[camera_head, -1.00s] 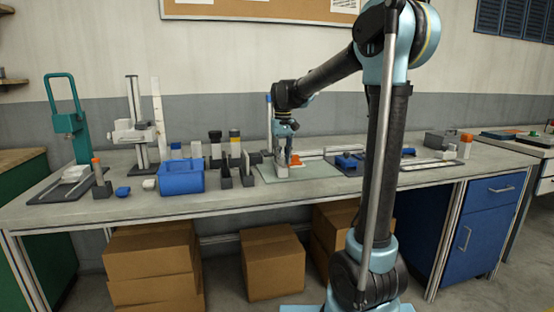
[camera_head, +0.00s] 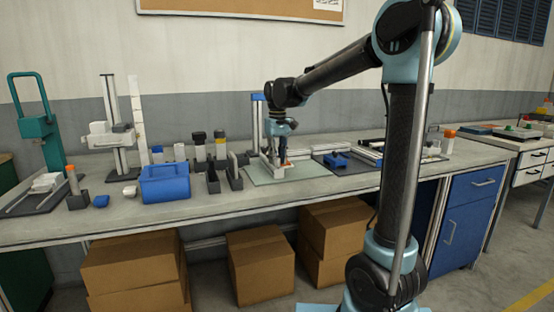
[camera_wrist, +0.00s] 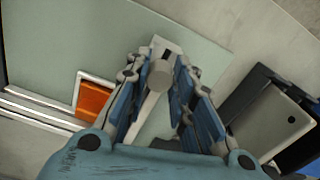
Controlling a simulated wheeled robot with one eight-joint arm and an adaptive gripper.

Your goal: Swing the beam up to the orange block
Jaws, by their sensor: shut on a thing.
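My gripper (camera_wrist: 158,78) is shut on a pale round peg (camera_wrist: 160,73) that stands on the light-coloured beam (camera_wrist: 149,108) in the wrist view. The beam runs between my fingers, and its lower part is hidden by my gripper. The orange block (camera_wrist: 93,102), edged in white, lies to the left of the beam, with a visible gap of green plate (camera_wrist: 60,45) between them. In the head view my gripper (camera_head: 279,158) is low over the plate (camera_head: 300,171), and the orange block is mostly hidden behind it.
Pale rails (camera_wrist: 30,108) run beside the block. A dark fixture with a grey plate (camera_wrist: 275,122) lies right of my gripper in the wrist view. A blue bin (camera_head: 165,184) and dark upright holders (camera_head: 213,182) stand left of the plate in the head view.

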